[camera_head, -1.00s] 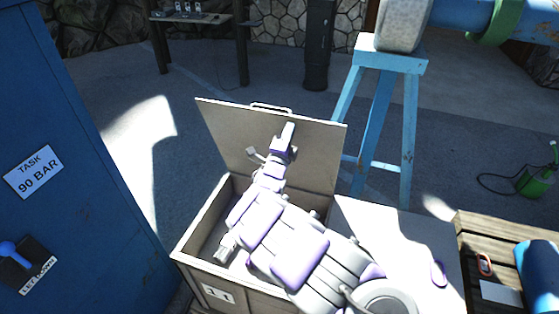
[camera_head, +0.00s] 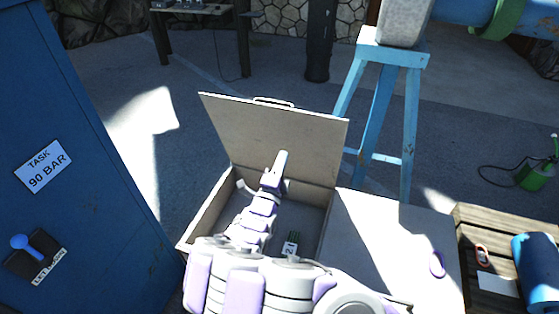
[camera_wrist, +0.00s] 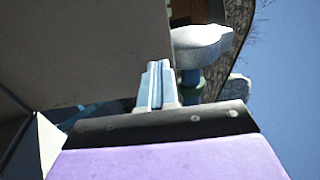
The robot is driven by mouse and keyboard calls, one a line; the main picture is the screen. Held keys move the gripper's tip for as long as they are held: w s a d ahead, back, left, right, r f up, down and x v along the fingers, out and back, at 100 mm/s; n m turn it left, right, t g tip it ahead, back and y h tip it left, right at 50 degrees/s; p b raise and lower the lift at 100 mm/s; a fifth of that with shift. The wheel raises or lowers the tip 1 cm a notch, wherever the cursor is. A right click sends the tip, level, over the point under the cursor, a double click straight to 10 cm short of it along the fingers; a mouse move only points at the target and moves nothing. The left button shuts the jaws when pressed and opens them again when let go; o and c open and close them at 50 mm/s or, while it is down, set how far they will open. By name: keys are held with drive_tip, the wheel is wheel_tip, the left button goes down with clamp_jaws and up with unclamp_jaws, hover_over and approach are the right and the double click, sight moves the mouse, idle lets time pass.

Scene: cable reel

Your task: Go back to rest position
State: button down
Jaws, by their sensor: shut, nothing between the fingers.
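My gripper (camera_head: 281,160) is shut and empty. In the head view its tip is in front of the raised lid (camera_head: 228,130) of an open box (camera_head: 207,208), and my arm covers the box's front. In the wrist view my gripper (camera_wrist: 157,85) points past the lid (camera_wrist: 90,50), which fills the upper left. A small item with a white label marked 2 (camera_head: 291,243) lies on the box floor. Whether my arm touches the box cannot be told.
A blue cabinet (camera_head: 90,215) stands on the left. A blue trestle (camera_head: 366,125) is behind the box. A pale surface (camera_head: 385,240) and a wooden pallet (camera_head: 500,228) with a blue roll (camera_head: 540,270) are on the right. Grey floor is open behind.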

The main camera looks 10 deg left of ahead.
drive_tip(key=s+d+r+m+g+h, duration=0.1)
drive_tip(key=d+r+m+g+h, duration=0.1)
drive_tip(key=d+r+m+h, duration=0.6)
drive_tip(key=s+d+r+m+g+h, duration=0.1)
drive_tip(key=d+r+m+g+h, duration=0.25)
drive_tip(key=d+m, duration=0.45)
drive_tip(key=s+d+r+m+g+h, duration=0.2)
drive_tip(key=s+d+m+g, duration=0.45)
drive_tip(key=d, duration=0.35)
drive_tip(key=s+d+r+m+g+h, duration=0.25)
drive_tip(key=s+d+m+g, duration=0.35)
drive_tip(key=d, duration=0.5)
drive_tip(key=s+d+f+m+g+y, duration=0.1)
drive_tip(key=s+f+m+g+y, duration=0.15)
drive_tip(key=s+m, duration=0.35)
drive_tip(key=s+d+f+m+g+y+b, duration=0.1)
drive_tip(key=s+f+m+g+y, duration=0.1)
drive_tip(key=s+m+y, duration=0.35)
drive_tip(key=s+d+f+m+g+y, duration=0.15)
drive_tip(key=s+m, duration=0.25)
drive_tip(key=s, duration=0.4)
drive_tip(key=s+a+f+m+y, duration=0.2)
drive_tip(key=s+a+m+y, duration=0.2)
drive_tip(key=a, duration=0.4)
drive_tip(key=s+a+f+m+t+y, duration=0.1)
drive_tip(key=s+a+m+y, duration=0.3)
drive_tip(key=a, duration=0.4)
drive_tip(key=shift+s+f+y, duration=0.7)
drive_tip(key=shift+s+y, duration=0.05)
drive_tip(key=shift+s, duration=0.05)
